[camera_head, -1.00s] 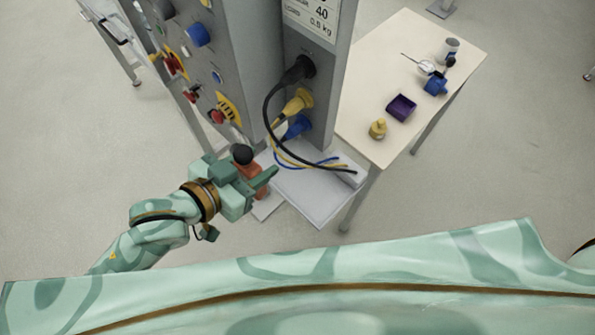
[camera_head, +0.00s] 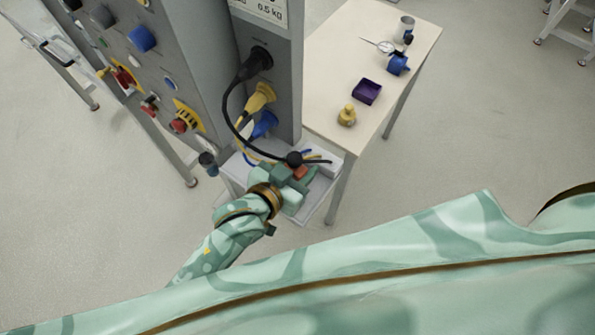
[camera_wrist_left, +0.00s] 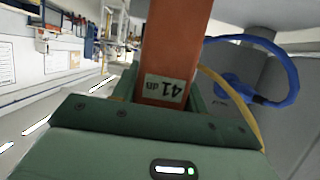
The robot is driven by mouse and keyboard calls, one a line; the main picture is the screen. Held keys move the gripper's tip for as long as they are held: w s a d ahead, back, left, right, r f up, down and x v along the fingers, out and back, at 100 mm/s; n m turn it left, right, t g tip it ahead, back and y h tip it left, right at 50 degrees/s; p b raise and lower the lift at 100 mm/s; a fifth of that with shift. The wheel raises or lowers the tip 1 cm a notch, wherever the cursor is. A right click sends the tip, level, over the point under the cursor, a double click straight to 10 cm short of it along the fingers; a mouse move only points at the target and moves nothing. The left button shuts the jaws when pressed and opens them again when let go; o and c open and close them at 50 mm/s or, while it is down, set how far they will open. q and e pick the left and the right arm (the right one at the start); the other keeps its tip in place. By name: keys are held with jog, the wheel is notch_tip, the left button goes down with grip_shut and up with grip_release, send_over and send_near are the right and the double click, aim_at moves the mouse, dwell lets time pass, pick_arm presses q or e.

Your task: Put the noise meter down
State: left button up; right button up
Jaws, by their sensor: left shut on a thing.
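The noise meter (camera_head: 300,172) has an orange-red body and a round black top. In the left wrist view its orange body (camera_wrist_left: 175,45) rises between the fingers, with a small display reading 41 dB. My left gripper (camera_head: 295,178) is shut on the meter. In the head view it is over the pale grey shelf (camera_head: 322,190) at the foot of the grey panel. The meter's lower end is hidden by the gripper, so I cannot tell whether it touches the shelf. My right gripper is not in view.
Black, yellow and blue plugs (camera_head: 262,97) hang cables down to a white block (camera_head: 325,160) on the shelf, close to my gripper. The wooden table (camera_head: 325,60) behind holds a brass weight (camera_head: 347,115), a purple tray (camera_head: 367,91) and a blue item (camera_head: 398,63).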

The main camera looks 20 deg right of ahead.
pick_arm(q)
jog(key=shift+a+f, duration=0.1)
jog(key=shift+f, duration=1)
jog(key=shift+f, duration=0.2)
jog(key=o, duration=1.1)
jog(key=shift+c, duration=0.2)
